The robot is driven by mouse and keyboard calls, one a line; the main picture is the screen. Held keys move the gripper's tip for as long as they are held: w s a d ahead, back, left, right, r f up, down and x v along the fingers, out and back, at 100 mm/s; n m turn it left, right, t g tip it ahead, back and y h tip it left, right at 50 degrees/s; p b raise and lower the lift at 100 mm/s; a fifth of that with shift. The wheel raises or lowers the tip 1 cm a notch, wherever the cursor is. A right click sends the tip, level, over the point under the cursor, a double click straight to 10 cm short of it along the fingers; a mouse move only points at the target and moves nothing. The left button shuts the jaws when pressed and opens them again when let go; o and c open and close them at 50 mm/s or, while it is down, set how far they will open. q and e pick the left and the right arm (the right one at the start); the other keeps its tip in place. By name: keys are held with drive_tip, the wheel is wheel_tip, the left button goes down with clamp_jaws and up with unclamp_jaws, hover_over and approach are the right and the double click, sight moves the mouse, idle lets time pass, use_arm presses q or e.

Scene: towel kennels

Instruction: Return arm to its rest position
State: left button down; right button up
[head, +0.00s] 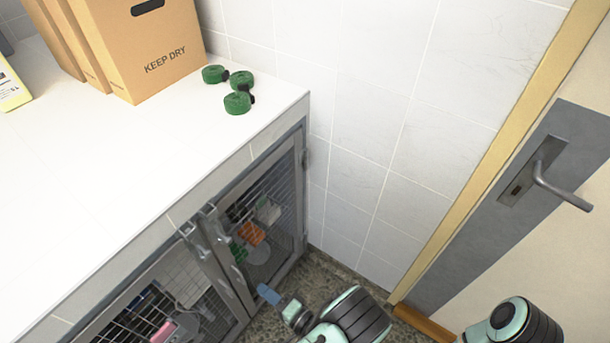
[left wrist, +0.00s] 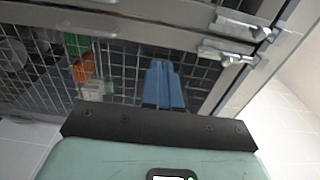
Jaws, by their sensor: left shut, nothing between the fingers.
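My left gripper (head: 268,294) shows low in the head view, in front of the lower part of the kennel's wire door (head: 275,200). Its blue fingers are shut with nothing between them. In the left wrist view the fingers (left wrist: 165,84) are together against a background of wire mesh; I cannot tell how far off the mesh is. The teal and black arm links (head: 350,318) behind it are mine. Another teal and black part (head: 515,320) of mine shows at the lower right. My right gripper is out of view.
The kennel doors look shut, with metal latches (head: 190,240) near the top. Orange and green items sit behind the mesh. The white counter (head: 150,170) holds boxes (head: 140,60) and green rolls (head: 237,102).

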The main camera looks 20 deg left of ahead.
use_arm(q)
drive_tip(key=s+a+f+n+g+h+p, duration=0.2)
drive_tip(key=s+f+n+g+h+p, duration=0.25)
drive_tip(key=f+h, duration=0.7)
drive_tip(key=s+d+r+n+g+h+p, duration=0.3)
drive_tip(key=s+d+r+n+h, duration=0.1)
drive_tip(key=s+d+h, duration=0.4)
drive_tip(key=shift+s+d+r+h+p, duration=0.2)
drive_tip(key=shift+s+h+p, duration=0.15)
drive_tip(key=shift+s, duration=0.85)
